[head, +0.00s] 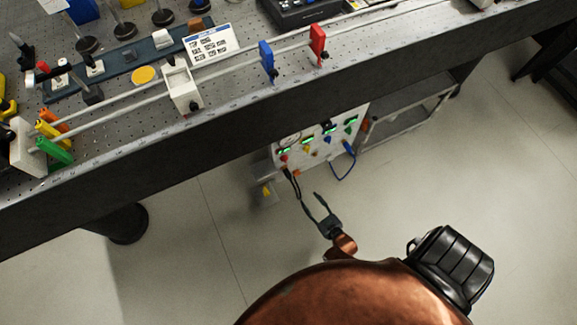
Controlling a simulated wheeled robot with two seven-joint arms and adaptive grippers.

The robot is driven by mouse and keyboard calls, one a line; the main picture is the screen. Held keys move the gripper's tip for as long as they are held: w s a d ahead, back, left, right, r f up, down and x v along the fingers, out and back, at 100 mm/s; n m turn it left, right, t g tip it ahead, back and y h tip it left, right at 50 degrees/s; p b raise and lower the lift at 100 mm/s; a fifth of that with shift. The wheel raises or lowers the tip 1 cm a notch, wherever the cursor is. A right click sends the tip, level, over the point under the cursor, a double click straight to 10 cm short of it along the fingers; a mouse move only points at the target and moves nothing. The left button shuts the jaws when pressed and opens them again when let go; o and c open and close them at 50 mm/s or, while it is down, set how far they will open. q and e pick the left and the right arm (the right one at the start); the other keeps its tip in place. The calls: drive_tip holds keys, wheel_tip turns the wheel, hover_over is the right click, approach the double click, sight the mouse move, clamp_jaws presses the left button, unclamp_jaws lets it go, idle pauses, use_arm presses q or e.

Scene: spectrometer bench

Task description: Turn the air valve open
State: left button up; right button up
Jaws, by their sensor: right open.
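A white panel (319,158) hangs below the front of the bench, with a row of small coloured knobs and green lit marks. A red knob (283,158), a yellow knob (306,148) and a blue knob (328,139) show on it. Which of these is the air valve cannot be told at this size. My right gripper (309,198) is open and empty, in front of and below the panel, apart from it. Its copper-coloured arm comes up from the bottom. My left gripper is not in view.
The perforated bench (225,84) carries pipes with a blue lever (267,60), a red lever (318,42) and a green handle (54,151). Its dark front edge overhangs the panel. A blue cable (346,167) hangs at the panel's right. A metal shelf (410,112) stands beyond. Floor in front is clear.

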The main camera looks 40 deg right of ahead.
sight(297, 173)
use_arm(q)
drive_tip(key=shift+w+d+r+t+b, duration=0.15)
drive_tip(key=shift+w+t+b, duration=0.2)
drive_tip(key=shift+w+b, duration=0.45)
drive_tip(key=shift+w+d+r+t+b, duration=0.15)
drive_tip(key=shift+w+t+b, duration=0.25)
drive_tip(key=shift+b, duration=0.75)
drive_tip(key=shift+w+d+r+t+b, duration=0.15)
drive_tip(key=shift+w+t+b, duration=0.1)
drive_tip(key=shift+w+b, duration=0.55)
use_arm(e)
drive_tip(key=w+d+m+t+h, duration=0.1)
drive_tip(key=w+d+t+h, duration=0.1)
drive_tip(key=w, duration=1)
drive_tip(key=shift+d+r, duration=0.3)
drive_tip(key=shift+d, duration=0.35)
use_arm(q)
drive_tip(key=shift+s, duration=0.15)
use_arm(e)
drive_tip(key=shift+t, duration=0.3)
drive_tip(key=shift+c, duration=0.4)
clamp_jaws()
